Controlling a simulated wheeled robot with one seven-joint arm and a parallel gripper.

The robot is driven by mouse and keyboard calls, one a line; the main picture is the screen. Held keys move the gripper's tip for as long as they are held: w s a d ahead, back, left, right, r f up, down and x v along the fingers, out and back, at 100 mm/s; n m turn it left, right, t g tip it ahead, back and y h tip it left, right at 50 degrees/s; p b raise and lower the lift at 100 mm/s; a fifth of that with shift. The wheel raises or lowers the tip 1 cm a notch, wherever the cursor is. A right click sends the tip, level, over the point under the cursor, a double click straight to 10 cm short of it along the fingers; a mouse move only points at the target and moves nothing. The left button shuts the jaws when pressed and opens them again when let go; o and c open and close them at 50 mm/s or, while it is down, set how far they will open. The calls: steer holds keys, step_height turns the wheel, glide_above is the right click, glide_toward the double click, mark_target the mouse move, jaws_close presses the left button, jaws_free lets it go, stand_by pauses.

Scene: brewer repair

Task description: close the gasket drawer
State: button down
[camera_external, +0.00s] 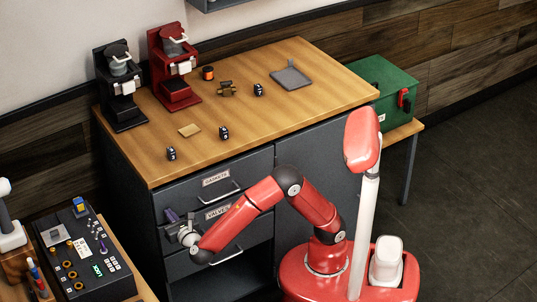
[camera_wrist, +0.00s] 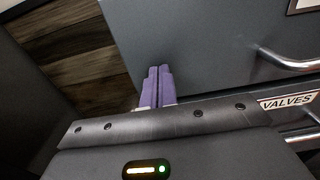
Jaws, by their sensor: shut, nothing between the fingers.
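The gasket drawer (camera_external: 180,194) is the top drawer under the wooden counter, with a label and bar handle. Its front looks flush or nearly flush with the cabinet; a small gap I cannot tell. In the wrist view the gasket drawer's grey front (camera_wrist: 215,45) fills the upper right, with its handle (camera_wrist: 292,64). My gripper (camera_external: 171,214) is at the front's lower left; its purple fingers (camera_wrist: 157,72) are shut together and empty. They point at the front near its left edge. Whether they touch it is unclear.
A black control box (camera_external: 85,255) stands close at left. Two brewers, black (camera_external: 122,100) and red (camera_external: 172,75), and small parts stand on the counter (camera_external: 240,125).

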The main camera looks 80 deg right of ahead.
steer(key=v, duration=1.4)
steer(key=s+d+f+m+g+y+b, duration=0.15)
steer(key=d+m+g, duration=0.3)
steer(key=d, duration=0.45)
steer(key=s+d+f+m+g+y+p, duration=0.15)
steer(key=d+m+g, duration=0.35)
steer(key=d, duration=0.5)
steer(key=s+d+m+t+y, duration=0.1)
steer(key=s+d+m+y, duration=0.3)
steer(key=s+m, duration=0.4)
steer(key=s+d+m+t+y, duration=0.1)
steer(key=s+d+m+y, duration=0.4)
steer(key=s+m, duration=0.3)
steer(key=shift+s+d+f+m+y, duration=0.2)
steer(key=shift+d+f+m+y, duration=0.15)
steer(key=shift+m, duration=0.4)
